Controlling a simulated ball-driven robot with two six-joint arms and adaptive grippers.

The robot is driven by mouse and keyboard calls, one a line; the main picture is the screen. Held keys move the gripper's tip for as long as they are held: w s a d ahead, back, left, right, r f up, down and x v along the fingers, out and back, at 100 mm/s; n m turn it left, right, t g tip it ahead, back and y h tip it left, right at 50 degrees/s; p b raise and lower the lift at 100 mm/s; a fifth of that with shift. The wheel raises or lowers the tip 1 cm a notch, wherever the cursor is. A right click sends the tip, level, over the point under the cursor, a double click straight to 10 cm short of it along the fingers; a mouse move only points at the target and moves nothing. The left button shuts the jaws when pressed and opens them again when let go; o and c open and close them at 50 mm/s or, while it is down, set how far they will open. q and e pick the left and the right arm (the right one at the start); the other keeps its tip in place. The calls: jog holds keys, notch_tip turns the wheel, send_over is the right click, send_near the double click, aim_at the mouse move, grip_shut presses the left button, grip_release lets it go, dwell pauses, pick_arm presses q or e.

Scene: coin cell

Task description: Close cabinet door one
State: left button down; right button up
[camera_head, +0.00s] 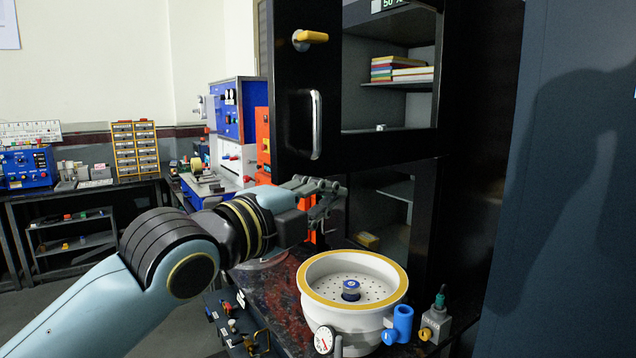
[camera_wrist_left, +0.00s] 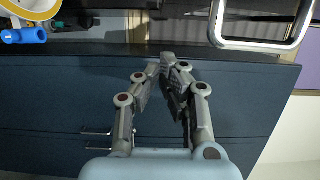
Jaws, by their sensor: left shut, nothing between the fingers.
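A tall black cabinet (camera_head: 470,130) stands right of centre in the head view. Its upper door frame (camera_head: 290,90) has a yellow latch (camera_head: 311,37) and a silver bar handle (camera_head: 316,124). Shelves show through the frame; I cannot tell how far the door stands from the cabinet body. The lower compartment (camera_head: 382,222) shows its inside. My left gripper (camera_head: 335,190) is shut and empty, below the silver handle and apart from it. In the left wrist view the fingertips (camera_wrist_left: 164,68) meet, and a bar handle (camera_wrist_left: 265,44) is ahead to the right. My right gripper is not in view.
A white pot with a yellow rim (camera_head: 312,293) stands on the dark bench below my left gripper, with a blue fitting (camera_head: 402,322) beside it. Books (camera_head: 400,70) lie on the upper shelf. A dark blue panel (camera_head: 570,180) fills the right side. Benches with equipment stand at left.

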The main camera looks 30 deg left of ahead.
pick_arm(q)
jog(key=w+a+p, duration=0.2)
jog(key=w+a, duration=0.1)
jog(key=shift+w+a, duration=0.25)
jog(key=shift+w, duration=0.1)
